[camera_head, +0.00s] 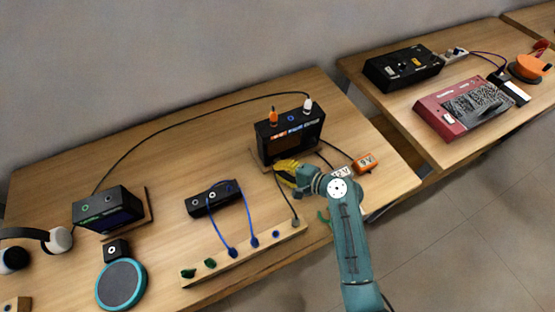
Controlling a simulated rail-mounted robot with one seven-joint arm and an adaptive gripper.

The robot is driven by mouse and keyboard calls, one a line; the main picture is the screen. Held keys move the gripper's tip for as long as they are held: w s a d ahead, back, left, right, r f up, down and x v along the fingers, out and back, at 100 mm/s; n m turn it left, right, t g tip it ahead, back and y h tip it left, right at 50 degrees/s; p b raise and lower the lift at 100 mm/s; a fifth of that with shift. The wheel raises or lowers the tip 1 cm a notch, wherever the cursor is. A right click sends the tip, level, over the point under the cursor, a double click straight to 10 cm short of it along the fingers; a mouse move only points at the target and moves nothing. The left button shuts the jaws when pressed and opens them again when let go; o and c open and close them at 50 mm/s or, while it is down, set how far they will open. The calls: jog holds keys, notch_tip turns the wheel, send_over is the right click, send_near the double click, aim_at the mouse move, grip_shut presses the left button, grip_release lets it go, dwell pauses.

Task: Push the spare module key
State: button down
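I cannot tell which thing is the spare module key. A black box module (290,131) with an orange and blue lit face stands at the back right of the near table, with an orange plug and a white plug in its top. My gripper (284,167), with yellow fingers, is at the module's lower front edge. Whether it touches the module is unclear, and its fingers are too small to tell open from shut. A second black module (106,208) stands at the left. A low black box (212,199) with round sockets lies between them.
A wooden strip (248,250) with knobs and blue cables lies at the front. An orange 9V block (364,163) sits right of my gripper. A round teal-rimmed pad (121,284) and headphones (38,239) are at the left. Another table (395,100) holds a red device (464,107).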

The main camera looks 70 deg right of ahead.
aim_at(289, 194)
jog(key=shift+w+d, duration=0.25)
jog(key=shift+w, duration=0.05)
dwell(0.6)
jog(key=shift+s+a, duration=0.1)
jog(key=shift+s, duration=0.05)
jog(key=shift+s+a+r+p, duration=0.1)
jog(key=shift+s+a+p, duration=0.25)
jog(key=shift+p, duration=0.2)
jog(key=shift+s+a, duration=0.1)
jog(key=shift+s, duration=0.05)
jog(key=shift+s+a+p, duration=1.7)
jog(key=shift+s+a, duration=0.35)
jog(key=shift+s, duration=0.2)
